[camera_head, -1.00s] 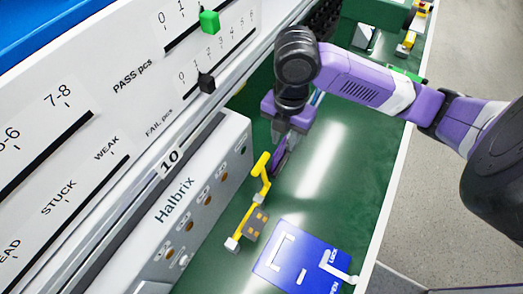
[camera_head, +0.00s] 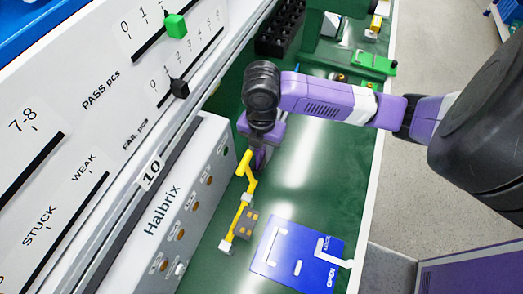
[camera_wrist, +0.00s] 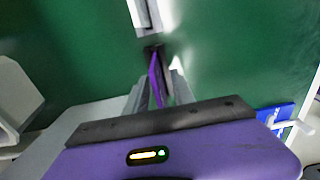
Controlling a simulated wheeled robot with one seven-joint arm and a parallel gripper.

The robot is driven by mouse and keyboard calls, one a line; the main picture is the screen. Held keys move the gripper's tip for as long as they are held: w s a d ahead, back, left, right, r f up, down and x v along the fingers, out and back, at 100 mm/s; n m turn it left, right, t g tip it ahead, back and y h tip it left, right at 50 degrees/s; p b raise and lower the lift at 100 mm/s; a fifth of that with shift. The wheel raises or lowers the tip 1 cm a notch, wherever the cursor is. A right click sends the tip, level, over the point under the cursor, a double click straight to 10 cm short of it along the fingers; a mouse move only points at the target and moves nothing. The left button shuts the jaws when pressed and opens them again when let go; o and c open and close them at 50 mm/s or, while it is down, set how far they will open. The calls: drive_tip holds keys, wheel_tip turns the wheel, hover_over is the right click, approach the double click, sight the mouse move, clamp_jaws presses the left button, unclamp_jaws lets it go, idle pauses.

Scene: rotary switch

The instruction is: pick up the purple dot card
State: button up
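A thin purple piece, which I take to be the purple dot card (camera_head: 259,158), stands over the green bench beside the yellow lever part. Its dot does not show. My gripper (camera_head: 257,150) points down over it, and its fingers partly hide it. In the wrist view the purple card (camera_wrist: 155,80) is seen nearly edge-on between the two grey fingers of my gripper (camera_wrist: 158,86). Whether the fingers press on it or stand just apart from it I cannot tell.
The yellow lever part (camera_head: 245,185) lies close on the left, with the grey Halbrix box (camera_head: 170,215) beyond. A blue panel (camera_head: 298,255) with a white handle lies in front. A black block (camera_head: 280,28) stands behind. Green bench is clear to the right.

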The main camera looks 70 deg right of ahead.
clamp_jaws()
drive_tip(key=shift+r, duration=0.2)
